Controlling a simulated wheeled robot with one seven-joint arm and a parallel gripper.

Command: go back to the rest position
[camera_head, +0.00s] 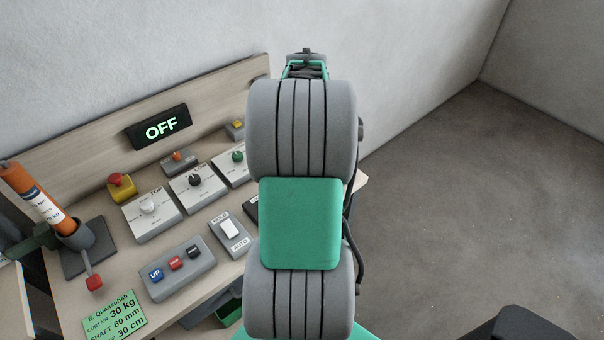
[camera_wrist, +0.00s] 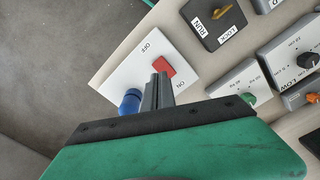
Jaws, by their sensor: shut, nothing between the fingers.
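My gripper (camera_wrist: 158,91) shows in the wrist view as two grey fingers shut together, with nothing between them. Its tips are in front of a white plate (camera_wrist: 118,82) marked OFF and ON, close to a red block (camera_wrist: 164,67) and a blue cylinder (camera_wrist: 130,101) on that plate. I cannot tell whether the fingers touch any of these. In the head view my arm fills the middle and hides part of the table; the fingers cannot be made out there.
The control table (camera_head: 118,241) carries an OFF display (camera_head: 158,128), a red emergency button (camera_head: 121,182), a three-button box (camera_head: 178,270), several dial boxes and an orange tube (camera_head: 36,195). A RUN/LOCK switch box (camera_wrist: 211,22) is near the fingers. Bare floor (camera_head: 450,210) lies right.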

